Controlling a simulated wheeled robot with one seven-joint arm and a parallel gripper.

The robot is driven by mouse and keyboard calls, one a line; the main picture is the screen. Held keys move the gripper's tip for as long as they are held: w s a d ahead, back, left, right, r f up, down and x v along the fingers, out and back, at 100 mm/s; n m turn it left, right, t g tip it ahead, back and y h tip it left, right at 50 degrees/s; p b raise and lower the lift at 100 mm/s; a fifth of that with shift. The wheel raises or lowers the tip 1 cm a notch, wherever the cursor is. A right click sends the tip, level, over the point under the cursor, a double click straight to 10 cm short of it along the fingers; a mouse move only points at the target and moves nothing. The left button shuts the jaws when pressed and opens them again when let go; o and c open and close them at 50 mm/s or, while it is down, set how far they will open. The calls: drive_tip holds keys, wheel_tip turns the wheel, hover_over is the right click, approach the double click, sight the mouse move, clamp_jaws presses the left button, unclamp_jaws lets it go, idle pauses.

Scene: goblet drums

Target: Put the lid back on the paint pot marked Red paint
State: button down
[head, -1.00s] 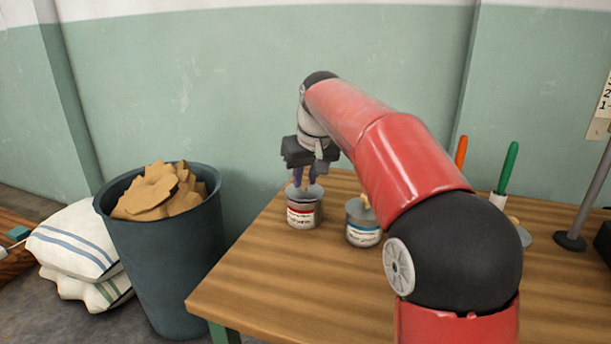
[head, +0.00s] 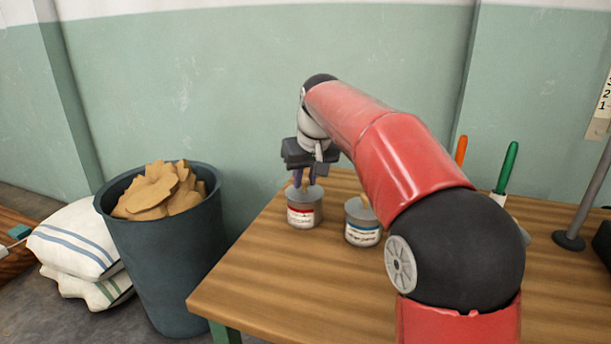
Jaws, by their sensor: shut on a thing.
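The paint pot with a red-banded label (head: 303,214) stands upright on the wooden table, near its back left part. My gripper (head: 305,180) points down directly above this pot. It is shut on the tan knob of a grey lid (head: 311,190). The lid lies level at the pot's mouth, and no clear gap shows between lid and rim. I cannot tell whether it is fully seated. The small lettering on the label is too blurred to read.
A second pot with a blue-banded label (head: 363,233) stands close to the right, partly behind my arm. Green-handled (head: 507,168) and orange-handled (head: 461,150) tools stand further right. A dark bin of tan scraps (head: 165,260) stands left of the table (head: 270,285). The table's front left is clear.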

idle(0.3)
drive_tip(key=c, duration=1.2)
unclamp_jaws()
drive_tip(key=shift+o, duration=0.6)
drive_tip(key=o, duration=0.4)
drive_tip(key=shift+r, duration=0.1)
wheel_tip(320, 180, up, 5)
drive_tip(key=p, duration=0.5)
drive_tip(key=shift+r+p, duration=0.55)
drive_tip(key=shift+r, duration=0.35)
